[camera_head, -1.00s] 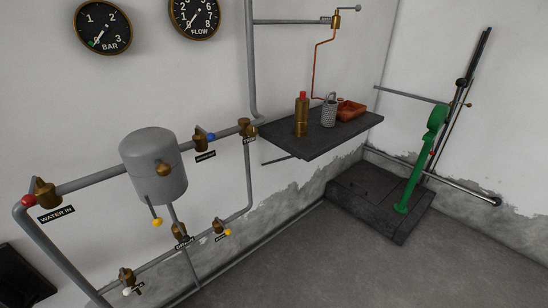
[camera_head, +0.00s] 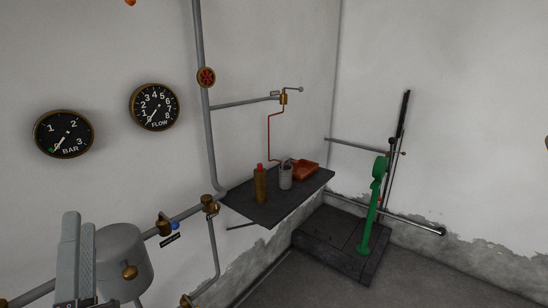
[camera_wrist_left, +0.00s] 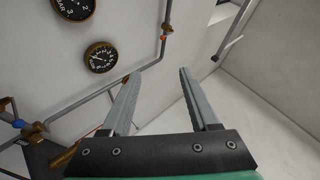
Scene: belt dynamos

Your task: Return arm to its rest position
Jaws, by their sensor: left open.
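My left gripper (camera_head: 76,250) rises into the lower left of the head view, in front of the grey tank (camera_head: 120,262). Its two grey fingers point up and hide the tank's left side. In the left wrist view the fingers of my left gripper (camera_wrist_left: 171,92) stand apart with nothing between them. They point towards the bare wall and touch nothing that I can see. My right gripper is in neither view.
Two round gauges, BAR (camera_head: 63,134) and FLOW (camera_head: 154,107), hang on the wall. A dark shelf (camera_head: 280,207) carries a brass bottle (camera_head: 260,184), a grey cup (camera_head: 285,176) and a red tray (camera_head: 305,170). A green lever (camera_head: 373,207) stands at right.

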